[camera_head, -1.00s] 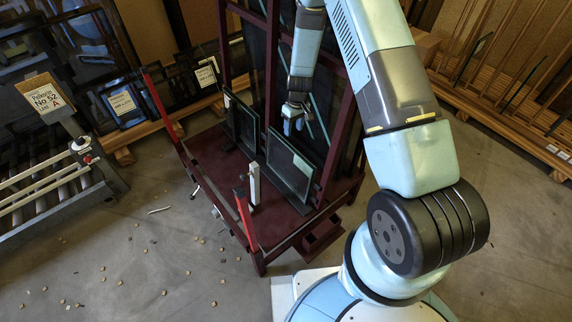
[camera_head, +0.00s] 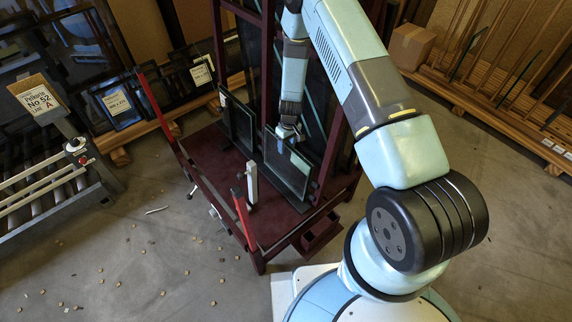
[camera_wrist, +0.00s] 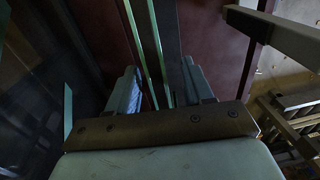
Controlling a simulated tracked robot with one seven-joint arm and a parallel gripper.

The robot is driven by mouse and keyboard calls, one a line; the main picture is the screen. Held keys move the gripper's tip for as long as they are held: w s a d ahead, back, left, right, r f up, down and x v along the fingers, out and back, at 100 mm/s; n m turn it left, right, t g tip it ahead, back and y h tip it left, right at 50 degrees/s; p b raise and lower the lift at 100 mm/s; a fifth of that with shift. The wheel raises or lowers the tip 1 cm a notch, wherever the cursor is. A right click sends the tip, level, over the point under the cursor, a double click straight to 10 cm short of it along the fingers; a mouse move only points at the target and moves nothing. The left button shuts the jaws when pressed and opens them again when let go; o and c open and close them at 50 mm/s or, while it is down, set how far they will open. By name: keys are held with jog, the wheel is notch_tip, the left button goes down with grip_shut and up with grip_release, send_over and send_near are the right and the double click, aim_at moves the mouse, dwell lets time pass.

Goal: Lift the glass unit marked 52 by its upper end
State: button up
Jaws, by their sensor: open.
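Two dark-framed glass units stand on the dark red frame cart (camera_head: 215,165). The left unit (camera_head: 237,127) stands further back; the right unit (camera_head: 287,170) stands nearer me. No 52 is readable on either glass. My gripper (camera_head: 288,138) is at the upper edge of the right unit, pointing down. In the wrist view, my open gripper (camera_wrist: 160,92) has one finger on each side of the glass unit's pale green edges (camera_wrist: 155,45). A gap shows beside the fingers; contact cannot be told.
A card reading No 52 A (camera_head: 40,100) stands by the roller conveyor (camera_head: 45,180) at left. Red posts (camera_head: 243,215) and a white upright block (camera_head: 252,182) stand at the cart's front. Wooden racks (camera_head: 500,110) line the right. Small blocks litter the floor.

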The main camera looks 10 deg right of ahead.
aim_at(286, 152)
jog(key=shift+w+a+f, duration=0.1)
jog(key=shift+f, duration=2.45)
grip_shut()
jog(key=shift+w+r, duration=0.1)
jog(key=shift+w, duration=0.05)
